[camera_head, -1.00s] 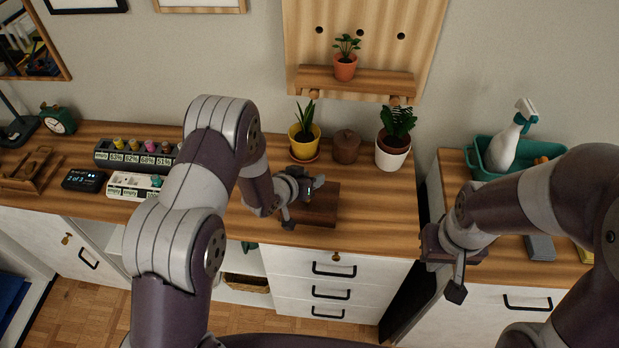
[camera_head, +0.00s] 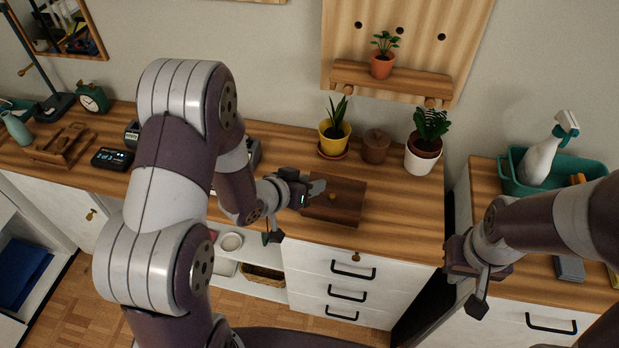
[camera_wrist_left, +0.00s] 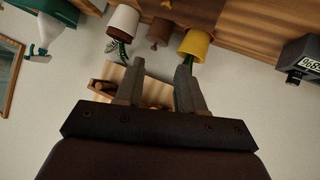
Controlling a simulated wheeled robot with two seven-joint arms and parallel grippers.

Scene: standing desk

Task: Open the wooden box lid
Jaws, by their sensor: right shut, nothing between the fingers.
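Behind the box stand a yellow pot (camera_head: 334,137), a brown lidded jar (camera_head: 375,147) and a white pot (camera_head: 422,156). A clock (camera_head: 93,98), a small display (camera_head: 112,158) and a wooden organizer (camera_head: 62,146) stand left. A teal bin (camera_head: 513,180) with a spray bottle is right.

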